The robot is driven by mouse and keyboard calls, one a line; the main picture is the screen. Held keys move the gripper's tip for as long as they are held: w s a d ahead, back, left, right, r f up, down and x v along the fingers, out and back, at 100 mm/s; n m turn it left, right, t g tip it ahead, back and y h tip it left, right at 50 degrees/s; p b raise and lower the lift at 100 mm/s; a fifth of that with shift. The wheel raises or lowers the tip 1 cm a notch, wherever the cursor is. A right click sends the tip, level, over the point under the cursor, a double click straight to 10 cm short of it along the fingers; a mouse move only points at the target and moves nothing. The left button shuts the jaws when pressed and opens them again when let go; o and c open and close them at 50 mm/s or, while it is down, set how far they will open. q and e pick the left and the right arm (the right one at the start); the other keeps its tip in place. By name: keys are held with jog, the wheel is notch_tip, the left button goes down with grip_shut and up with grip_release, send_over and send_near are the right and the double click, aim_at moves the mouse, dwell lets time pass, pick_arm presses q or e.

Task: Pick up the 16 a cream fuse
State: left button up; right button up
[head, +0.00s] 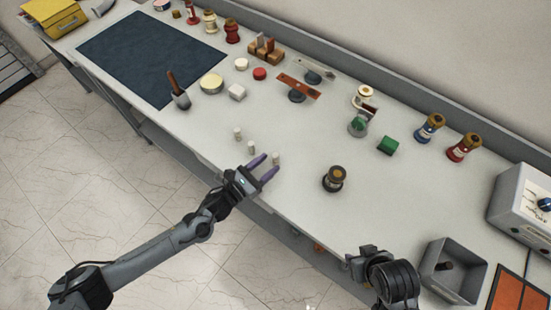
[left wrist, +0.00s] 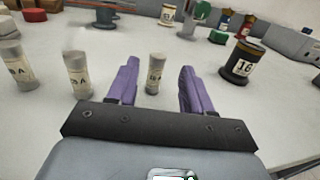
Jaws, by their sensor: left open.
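Three small pale cylindrical fuses stand upright near the front edge of the bench: one (head: 237,133), a middle one (head: 252,147) and a right one (head: 276,158). In the left wrist view they show as the left fuse (left wrist: 12,62), the middle fuse (left wrist: 76,73) and the right fuse (left wrist: 156,72). Their labels end in "A"; I cannot read the numbers surely. My left gripper (head: 268,166) is open, its purple fingers on either side of the right fuse, which stands between them without visible grip. My right gripper (head: 367,262) is at the front edge; its jaws are unclear.
A dark spool marked 16 (left wrist: 241,62) stands right of the left gripper, also in the head view (head: 334,178). A grey bin (head: 433,262) is at front right. A green block (head: 388,145) and bushings stand behind. The bench between fuses and spool is clear.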

aim_at(276, 155)
pick_arm(q)
jog(key=x, duration=0.4)
jog(key=shift+w+d+r, duration=0.15)
jog(key=shift+w+d, duration=0.05)
jog(key=shift+w, duration=0.2)
grip_shut()
